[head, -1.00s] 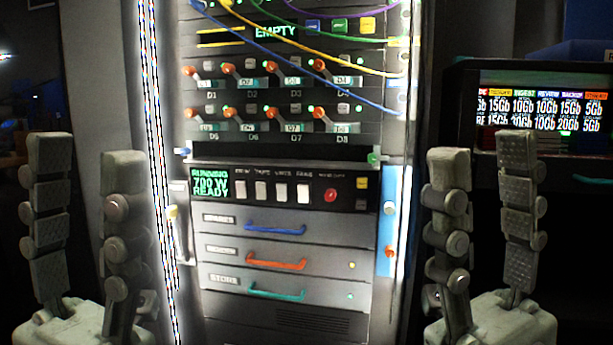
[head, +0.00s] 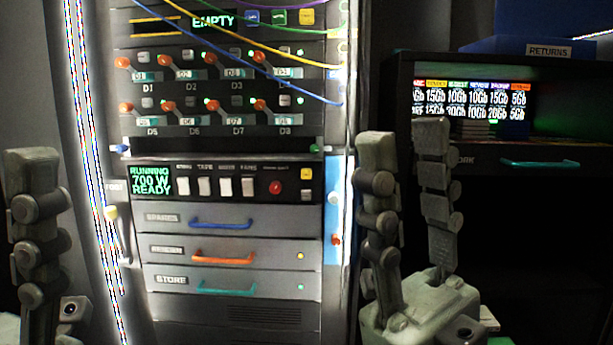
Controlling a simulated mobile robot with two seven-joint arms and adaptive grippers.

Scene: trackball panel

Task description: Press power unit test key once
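The power unit (head: 222,183) is a dark strip across the middle of the rack in the head view. Its green display (head: 150,180) reads RUNNING 700 W READY. It carries several white switches (head: 203,186), a red round button (head: 275,187), a yellow key (head: 306,174) and a grey key (head: 306,196). The small labels are too blurred to tell which is the test key. My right gripper (head: 404,142) points up, open and empty, to the right of the unit, apart from it. One finger of my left gripper (head: 35,200) shows at the left edge; its other finger is out of frame.
Below are drawers with blue (head: 221,224), orange (head: 222,257) and teal (head: 225,288) handles. A dark cabinet (head: 470,190) with a screen (head: 476,102) stands at right. Space before the rack looks clear.

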